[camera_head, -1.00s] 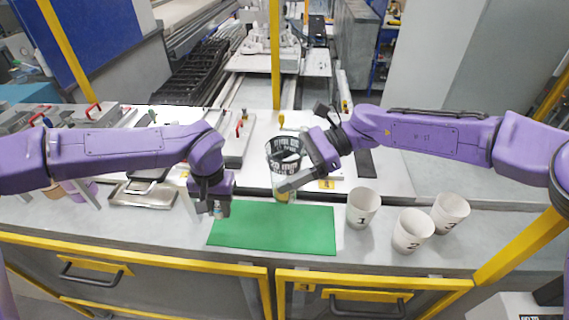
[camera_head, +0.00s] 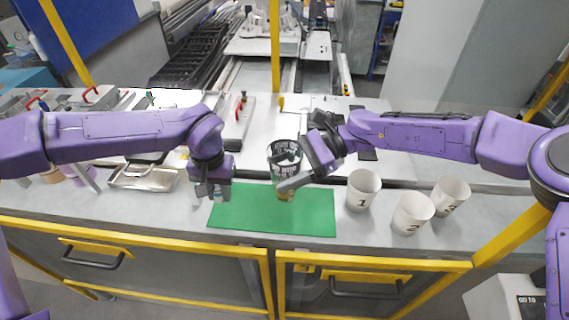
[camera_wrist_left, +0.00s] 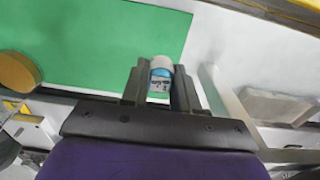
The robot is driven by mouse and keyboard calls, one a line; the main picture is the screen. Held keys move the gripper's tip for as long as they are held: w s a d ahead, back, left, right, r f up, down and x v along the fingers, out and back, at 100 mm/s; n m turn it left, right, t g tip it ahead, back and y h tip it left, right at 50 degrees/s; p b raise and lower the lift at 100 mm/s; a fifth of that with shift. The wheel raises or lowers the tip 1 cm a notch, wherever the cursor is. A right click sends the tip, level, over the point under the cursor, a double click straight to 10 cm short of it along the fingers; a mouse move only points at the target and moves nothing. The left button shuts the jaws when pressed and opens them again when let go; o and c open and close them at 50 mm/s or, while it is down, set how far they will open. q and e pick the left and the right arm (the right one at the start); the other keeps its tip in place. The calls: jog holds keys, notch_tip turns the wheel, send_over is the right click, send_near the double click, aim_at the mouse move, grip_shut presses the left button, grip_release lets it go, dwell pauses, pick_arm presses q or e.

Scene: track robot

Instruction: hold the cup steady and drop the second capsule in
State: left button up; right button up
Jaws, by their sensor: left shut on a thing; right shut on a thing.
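A dark cup with pale print and a yellowish bottom (camera_head: 284,151) is in the head view, over the back part of the green mat (camera_head: 250,215). My right gripper (camera_head: 284,186) is shut on this cup from the right. It looks roughly upright; whether it touches the mat cannot be told. My left gripper (camera_head: 212,190) is left of the cup, near the mat's left edge, apart from the cup. In the left wrist view it is shut on a small white and blue capsule (camera_wrist_left: 161,74) with dark marks. The inside of the dark cup cannot be made out.
White cups numbered 1 (camera_head: 363,190), 2 (camera_head: 412,213) and 3 (camera_head: 451,196) stand right of the mat. A metal tray (camera_head: 143,178) lies at the left. Yellow rails edge the front of the bench. The mat's front half is clear.

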pick_arm(q)
jog(key=shift+f+b, duration=0.7)
jog(key=shift+f, duration=0.05)
pick_arm(e)
jog(key=shift+f, duration=2.8)
jog(key=o, duration=0.9)
jog(key=shift+c, duration=0.3)
jog(key=c, duration=0.8)
jog(key=shift+c, duration=0.2)
